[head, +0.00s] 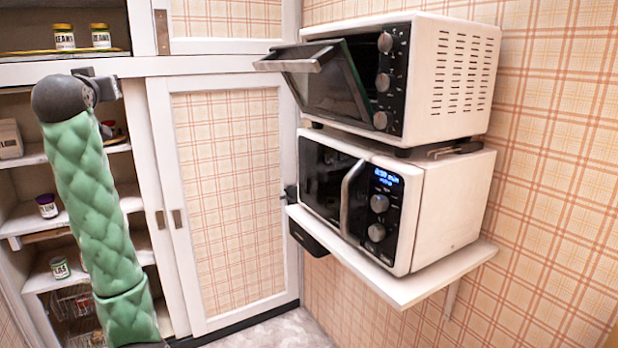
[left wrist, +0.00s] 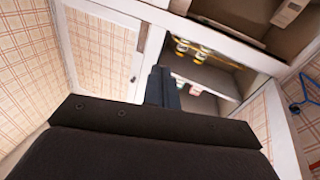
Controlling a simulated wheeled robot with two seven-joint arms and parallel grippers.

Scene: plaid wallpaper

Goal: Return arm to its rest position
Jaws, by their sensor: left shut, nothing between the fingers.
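My left arm, in a green padded sleeve, rises along the left side of the head view. At its top is the dark left gripper (head: 104,86), in front of the cupboard shelves. In the left wrist view the gripper's dark fingers (left wrist: 163,88) are together with nothing between them. They point toward the cupboard and appear apart from it. My right gripper is in neither view.
Open cupboard shelves (head: 135,190) hold cans and jars behind the left arm. A closed cupboard door (head: 182,215) stands beside them. A toaster oven (head: 440,85) with its door (head: 335,80) partly open sits on a microwave (head: 440,215), on a wall shelf (head: 400,290).

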